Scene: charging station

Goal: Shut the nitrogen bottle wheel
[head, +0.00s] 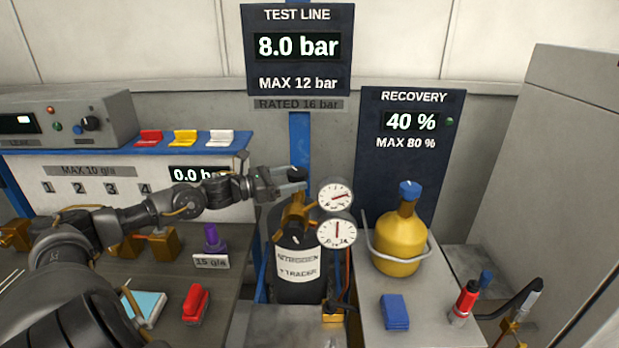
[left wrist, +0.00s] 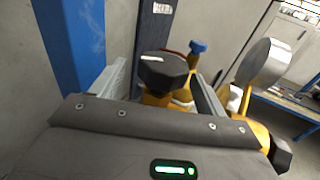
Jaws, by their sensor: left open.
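The nitrogen bottle (head: 297,275) is a black cylinder labelled nitrogen tracer, standing upright at the middle, with a brass valve (head: 293,218) and two round white gauges on top. Its dark wheel (left wrist: 163,72) shows in the left wrist view as a faceted black knob above the brass valve. My left gripper (head: 288,178) is at the top of the valve, coming in from the left. It is open, with one finger on each side of the wheel; I cannot tell whether they touch it. In the head view the gripper partly hides the wheel. My right gripper is not in view.
A yellow recovery bottle (head: 400,240) with a blue knob stands to the right on a grey bench (head: 365,290). A blue post (head: 300,140) rises behind the nitrogen bottle. The test line display (head: 297,48) reads 8.0 bar. A red-handled item (head: 197,303) lies on the left bench.

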